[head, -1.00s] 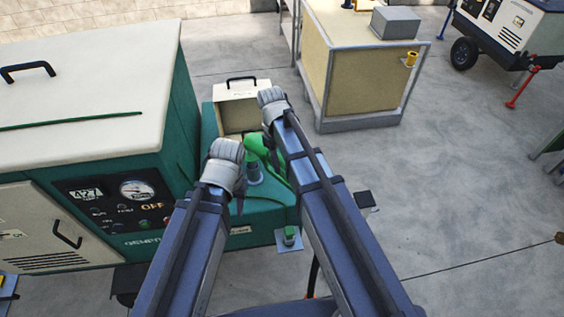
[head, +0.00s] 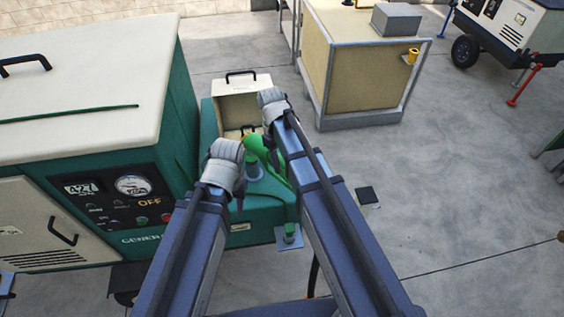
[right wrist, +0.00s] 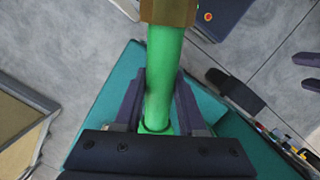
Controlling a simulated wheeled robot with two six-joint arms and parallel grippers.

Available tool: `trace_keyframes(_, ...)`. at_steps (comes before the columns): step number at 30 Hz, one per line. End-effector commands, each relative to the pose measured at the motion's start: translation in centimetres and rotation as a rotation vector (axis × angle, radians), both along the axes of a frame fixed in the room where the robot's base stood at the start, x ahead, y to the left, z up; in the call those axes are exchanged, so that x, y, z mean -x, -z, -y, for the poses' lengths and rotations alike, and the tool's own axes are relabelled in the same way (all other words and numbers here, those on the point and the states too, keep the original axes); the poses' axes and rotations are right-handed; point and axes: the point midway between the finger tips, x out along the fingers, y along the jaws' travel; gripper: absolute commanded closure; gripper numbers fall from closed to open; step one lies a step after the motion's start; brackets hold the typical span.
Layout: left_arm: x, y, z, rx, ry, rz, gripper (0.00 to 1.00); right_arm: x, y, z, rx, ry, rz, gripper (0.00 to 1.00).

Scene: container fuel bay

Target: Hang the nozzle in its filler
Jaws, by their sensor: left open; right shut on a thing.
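The green nozzle (head: 262,148) shows in the head view between my two wrists, above the teal tank end of the generator. My right gripper (right wrist: 160,88) is shut on its green tube (right wrist: 164,60) in the right wrist view, one dark finger on each side. A brass-coloured fitting (right wrist: 168,9) is at the tube's top edge. My left gripper (head: 226,165) is open, left of the nozzle; its fingertips are mostly hidden. A cream flap (head: 240,90) with a black handle stands raised behind the nozzle. The filler opening cannot be made out clearly; my right wrist covers part of that area.
The generator (head: 85,115) with its control panel (head: 120,200) stands close on the left. A tan cabinet in a grey frame (head: 360,70) is behind to the right. A wheeled white unit (head: 505,35) is farther right. Concrete floor to the right is largely clear.

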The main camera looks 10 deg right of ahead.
Motion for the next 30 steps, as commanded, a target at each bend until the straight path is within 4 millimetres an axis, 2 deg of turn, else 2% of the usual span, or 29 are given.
trace_keyframes(12,0.0,2.1,0.0,0.0,0.0,0.0,0.58,0.0,2.1,0.0,0.0,0.0,0.0,1.0)
trace_keyframes(21,0.0,2.1,0.0,0.0,0.0,0.0,0.58,0.0,2.1,0.0,0.0,0.0,0.0,1.0)
trace_keyframes(22,0.0,2.1,0.0,0.0,0.0,0.0,0.58,0.0,2.1,0.0,0.0,0.0,0.0,0.57)
trace_keyframes(30,0.0,2.1,0.0,0.0,0.0,0.0,0.58,0.0,2.1,0.0,0.0,0.0,0.0,0.27)
